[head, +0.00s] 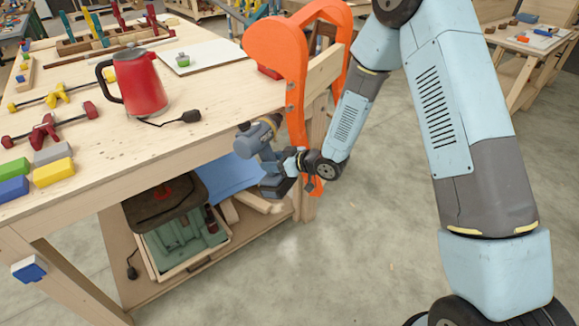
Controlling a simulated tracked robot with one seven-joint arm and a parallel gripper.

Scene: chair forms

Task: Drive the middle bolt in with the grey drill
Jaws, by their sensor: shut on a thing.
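The grey drill (251,141) is in front of the bench's right end, below the level of its top. My gripper (296,163) is shut on the drill, which it holds in the air with the drill's body toward the bench. An orange chair form (277,42) is at the right end of the bench, with its legs hanging down past the edge. A small dark bolt-like dot shows on the form's near leg (292,95), but I cannot make out which bolt it is. The drill's tip and the middle bolt cannot be told apart at this size.
The wooden bench (215,100) carries a red kettle (142,84), clamps (47,130) and coloured blocks (53,172). A crate (185,245) with green contents stands on the lower shelf. The floor (350,260) right of the bench is clear.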

